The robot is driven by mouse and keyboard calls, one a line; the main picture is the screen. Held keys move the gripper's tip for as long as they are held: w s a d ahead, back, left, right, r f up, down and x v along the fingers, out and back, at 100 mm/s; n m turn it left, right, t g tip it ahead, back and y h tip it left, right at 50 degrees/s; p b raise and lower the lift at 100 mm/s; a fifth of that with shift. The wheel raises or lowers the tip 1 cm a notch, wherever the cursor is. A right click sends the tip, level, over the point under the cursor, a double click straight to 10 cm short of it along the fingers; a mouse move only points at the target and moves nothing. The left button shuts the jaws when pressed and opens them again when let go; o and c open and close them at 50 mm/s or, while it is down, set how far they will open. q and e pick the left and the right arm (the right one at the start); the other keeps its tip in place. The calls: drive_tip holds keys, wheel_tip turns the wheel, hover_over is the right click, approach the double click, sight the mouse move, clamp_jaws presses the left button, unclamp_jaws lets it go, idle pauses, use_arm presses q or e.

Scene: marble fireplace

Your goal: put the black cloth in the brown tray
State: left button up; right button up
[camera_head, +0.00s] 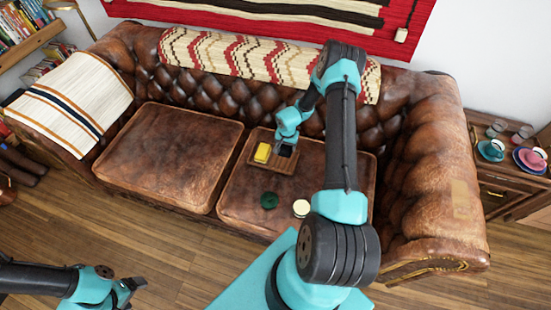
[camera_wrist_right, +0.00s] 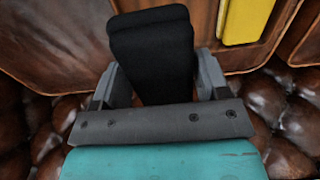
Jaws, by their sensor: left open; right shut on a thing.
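The black cloth (camera_head: 286,151) is in my right gripper (camera_head: 286,146), at the right part of the brown tray (camera_head: 272,166). In the right wrist view, the folded black cloth (camera_wrist_right: 152,50) sits between the two fingers (camera_wrist_right: 160,85), which are shut on it. Whether the cloth touches the tray floor I cannot tell. The tray lies on the right seat cushion of the sofa. A yellow object (camera_head: 262,152) is in the tray's left part. My left gripper (camera_head: 133,292) is open and empty at the lower left, above the floor, far from the tray.
A dark green round thing (camera_head: 269,201) and a cream round thing (camera_head: 301,208) lie on the cushion in front of the tray. The sofa's tufted backrest (camera_head: 220,88) rises close behind. The left seat cushion (camera_head: 175,150) is clear. A side table with cups (camera_head: 491,150) stands at right.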

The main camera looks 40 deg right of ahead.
hover_over(285, 161)
drive_tip(key=shift+d+f, duration=0.1)
drive_tip(key=shift+f, duration=3)
drive_tip(key=shift+f, duration=0.1)
drive_tip(key=shift+f, duration=1.8)
drive_tip(key=shift+f, duration=0.15)
drive_tip(key=o, duration=0.6)
wheel_tip(285, 161, up, 12)
drive_tip(key=shift+r, duration=0.2)
